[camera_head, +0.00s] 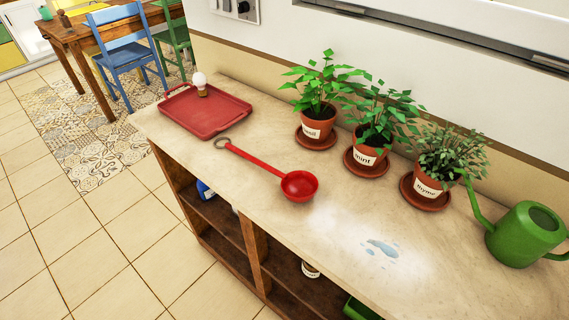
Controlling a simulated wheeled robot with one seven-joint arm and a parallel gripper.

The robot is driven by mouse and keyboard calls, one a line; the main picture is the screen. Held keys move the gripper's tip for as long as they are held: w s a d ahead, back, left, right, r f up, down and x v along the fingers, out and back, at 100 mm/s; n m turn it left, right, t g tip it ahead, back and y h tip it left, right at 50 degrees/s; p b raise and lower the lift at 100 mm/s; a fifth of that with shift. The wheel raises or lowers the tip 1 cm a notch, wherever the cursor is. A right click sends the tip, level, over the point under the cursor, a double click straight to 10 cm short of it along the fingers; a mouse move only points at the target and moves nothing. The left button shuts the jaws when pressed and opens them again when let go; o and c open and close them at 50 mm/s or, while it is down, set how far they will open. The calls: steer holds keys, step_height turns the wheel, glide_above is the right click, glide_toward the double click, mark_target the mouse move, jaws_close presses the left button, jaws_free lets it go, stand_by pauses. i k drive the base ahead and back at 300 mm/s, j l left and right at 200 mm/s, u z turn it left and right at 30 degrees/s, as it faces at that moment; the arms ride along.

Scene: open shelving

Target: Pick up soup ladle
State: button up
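A red soup ladle (299,186) lies on the pale top of the shelving unit (330,240), near its front edge. Its round bowl is at the right end. Nothing covers the ladle. My gripper is not in view.
A red tray (205,113) holds a small white-topped object (199,82). Potted basil (316,122), mint (367,150) and thyme (432,180) line the back. A green watering can (524,234) is at right. A small puddle (381,248) lies right of the ladle.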

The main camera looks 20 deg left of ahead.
mark_target(300, 186)
steer(key=i+j+u, duration=0.35)
steer(key=j, duration=0.25)
steer(key=i+j+u, duration=0.35)
steer(key=j, duration=0.25)
steer(key=i+j+u, duration=0.35)
steer(key=j, duration=0.35)
steer(key=u, duration=0.05)
